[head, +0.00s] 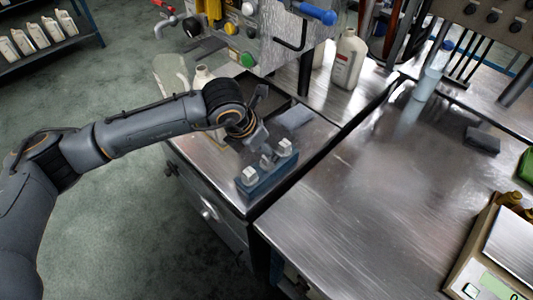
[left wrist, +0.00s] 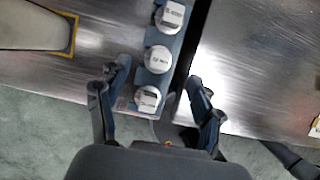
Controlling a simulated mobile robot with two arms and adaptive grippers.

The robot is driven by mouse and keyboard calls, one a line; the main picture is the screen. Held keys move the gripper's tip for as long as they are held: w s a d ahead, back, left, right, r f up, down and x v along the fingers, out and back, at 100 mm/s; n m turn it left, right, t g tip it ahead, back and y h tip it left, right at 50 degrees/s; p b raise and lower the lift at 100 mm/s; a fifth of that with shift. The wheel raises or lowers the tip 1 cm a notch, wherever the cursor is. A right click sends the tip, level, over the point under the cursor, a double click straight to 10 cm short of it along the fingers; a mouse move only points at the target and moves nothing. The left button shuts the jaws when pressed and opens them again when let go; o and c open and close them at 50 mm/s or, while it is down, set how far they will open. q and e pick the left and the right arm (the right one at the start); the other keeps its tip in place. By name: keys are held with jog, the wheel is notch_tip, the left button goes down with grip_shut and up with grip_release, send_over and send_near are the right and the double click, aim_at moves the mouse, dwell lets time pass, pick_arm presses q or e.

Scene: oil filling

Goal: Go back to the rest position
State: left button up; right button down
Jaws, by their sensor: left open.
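My left gripper (head: 263,115) comes in from the left in the head view, above the left metal bench. In the left wrist view its two fingers (left wrist: 158,85) are spread apart with nothing held between them. A blue holder (head: 268,176) with three silver-white caps stands near the bench's right edge, just below the gripper in the picture. In the left wrist view the holder (left wrist: 139,84) runs up from between the fingers, and the nearest cap (left wrist: 148,99) shows between them. I cannot tell how far the fingers are above it. My right gripper is in neither view.
A white bottle (head: 203,76) stands behind my left arm. Another bottle (head: 348,58) stands at the back of the bench, beside a machine panel (head: 285,40) with knobs. A scale (head: 485,262) is at the right. The right bench (head: 370,190) is mostly clear in the middle.

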pick_arm(q)
jog(key=v, duration=0.6)
jog(key=shift+r, duration=0.3)
